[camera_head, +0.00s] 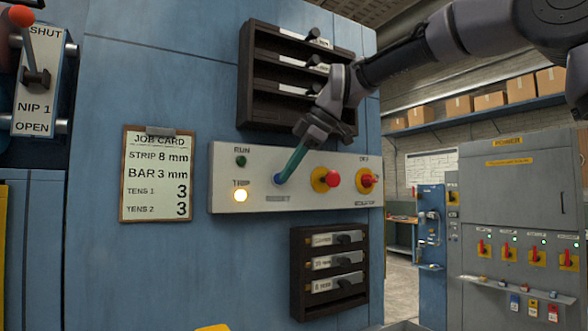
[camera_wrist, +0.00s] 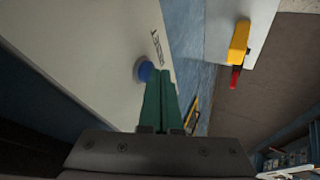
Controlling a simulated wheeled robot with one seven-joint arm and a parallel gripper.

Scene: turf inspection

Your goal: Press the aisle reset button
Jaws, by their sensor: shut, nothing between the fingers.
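The blue reset button (camera_head: 277,177) sits on the pale control panel (camera_head: 225,199), above a small label that seems to read RESET. It also shows in the wrist view (camera_wrist: 145,71) as a blue knob on the pale plate. My gripper (camera_head: 282,179) has teal fingers that are shut together and empty. The fingertips are at the button in the head view and partly cover it. In the wrist view the fingertips (camera_wrist: 163,73) lie just right of the button; I cannot tell whether they touch it.
On the panel are a lit TRIP lamp (camera_head: 241,195), a dark RUN lamp (camera_head: 241,161), a red button on yellow (camera_head: 333,178) and a red rotary switch (camera_head: 368,181). Dark racks hang above (camera_head: 245,85) and below (camera_head: 301,270). A job card (camera_head: 157,175) hangs at left.

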